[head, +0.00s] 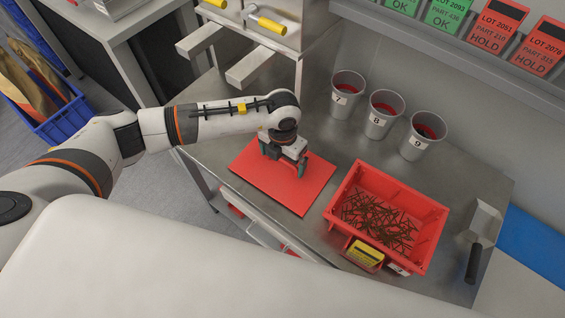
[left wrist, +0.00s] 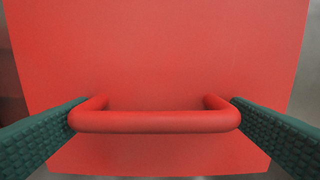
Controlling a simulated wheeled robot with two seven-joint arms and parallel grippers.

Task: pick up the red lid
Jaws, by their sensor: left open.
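The red lid (head: 265,178) is a flat red panel lying on the metal table, left of the red bin. In the left wrist view the lid (left wrist: 160,55) fills most of the picture, with a red bar handle (left wrist: 155,122) across its lower middle. My left gripper (head: 285,168) is over the middle of the lid, pointing down. Its green fingers are open, one at each end of the handle, with the handle between them. Whether the fingers touch the handle is hard to tell. The gripper hides the handle in the head view. My right gripper is not in view.
A red bin (head: 433,222) holding many thin brown pieces stands right of the lid, a yellow label on its front. Cups marked 7 (head: 343,104), 8 (head: 376,124) and 9 (head: 414,148) stand behind. A scoop with a dark handle (head: 473,264) lies far right.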

